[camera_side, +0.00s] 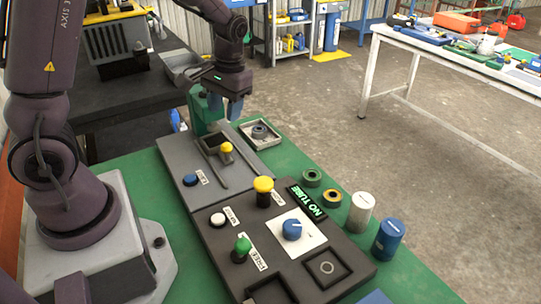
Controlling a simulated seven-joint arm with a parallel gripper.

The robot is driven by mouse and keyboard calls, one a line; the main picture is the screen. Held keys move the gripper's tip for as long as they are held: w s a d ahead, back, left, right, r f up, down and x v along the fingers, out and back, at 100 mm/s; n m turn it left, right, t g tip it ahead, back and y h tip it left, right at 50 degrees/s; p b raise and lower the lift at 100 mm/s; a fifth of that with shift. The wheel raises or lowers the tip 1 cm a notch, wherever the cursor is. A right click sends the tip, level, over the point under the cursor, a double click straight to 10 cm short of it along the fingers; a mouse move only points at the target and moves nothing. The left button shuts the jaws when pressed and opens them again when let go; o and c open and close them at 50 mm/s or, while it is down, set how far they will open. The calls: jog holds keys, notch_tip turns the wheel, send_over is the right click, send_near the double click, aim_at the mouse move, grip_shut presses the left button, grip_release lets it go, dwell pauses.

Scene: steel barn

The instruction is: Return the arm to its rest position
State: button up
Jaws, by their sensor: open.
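My gripper (226,104) hangs pointing down over the far part of the green bench (170,178). The fingers are above the panel's far end, near a green block-like fixture (204,112). My dark arm reaches in from the left and from above. Below is a grey panel with a blue button (190,180) and a small yellow knob (226,148). A nearer dark panel carries a tall yellow knob (263,190), a green knob (242,246), a blue dial (292,229) and a lit "NO TUBE" display (306,202).
A white cylinder (361,212) and a blue cylinder (388,239) stand at the bench's right. A square tray (260,133) holds a dark ring. A grey crate (118,46) stands on a black table behind. Open floor lies right.

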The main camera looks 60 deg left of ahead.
jog(key=s+d+r+m+t+h, duration=0.1)
jog(key=s+d+r+m+t, duration=0.4)
jog(key=s+d+r, duration=0.6)
notch_tip(320, 180, up, 4)
jog(key=shift+s+d+f+t, duration=0.1)
jog(key=shift+s+d+t, duration=0.3)
jog(key=shift+d+t, duration=0.45)
jog(key=shift+a, duration=0.2)
dwell(0.6)
